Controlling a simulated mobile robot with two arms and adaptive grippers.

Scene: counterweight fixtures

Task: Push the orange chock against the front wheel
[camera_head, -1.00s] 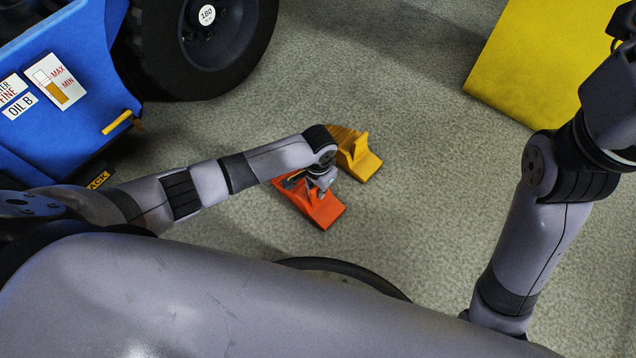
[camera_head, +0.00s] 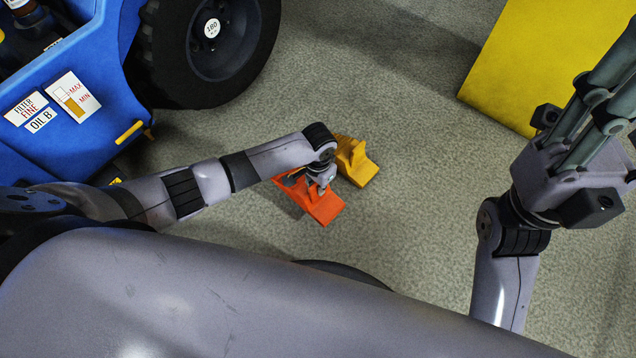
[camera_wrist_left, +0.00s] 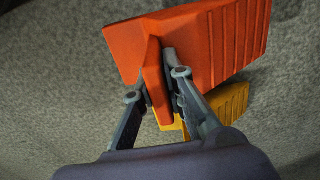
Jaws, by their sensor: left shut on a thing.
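The orange chock (camera_head: 322,208) is on the grey floor below the blue machine's black wheel (camera_head: 172,62), with a clear gap between them in the head view. My left gripper (camera_head: 322,184) is shut on the chock's upright fin. In the left wrist view the fingers (camera_wrist_left: 160,88) clasp both sides of the fin, and the orange chock's ribbed end (camera_wrist_left: 240,38) points to the upper right. My right gripper (camera_head: 600,95) is raised at the right. Its fingers run out of the picture, so its opening is unclear.
A yellow chock (camera_head: 358,166) lies close beside the orange one, to its upper right in the head view; it also shows in the left wrist view (camera_wrist_left: 228,104). A big yellow block (camera_head: 530,60) stands at the upper right. The floor between the wheel and the chocks looks clear.

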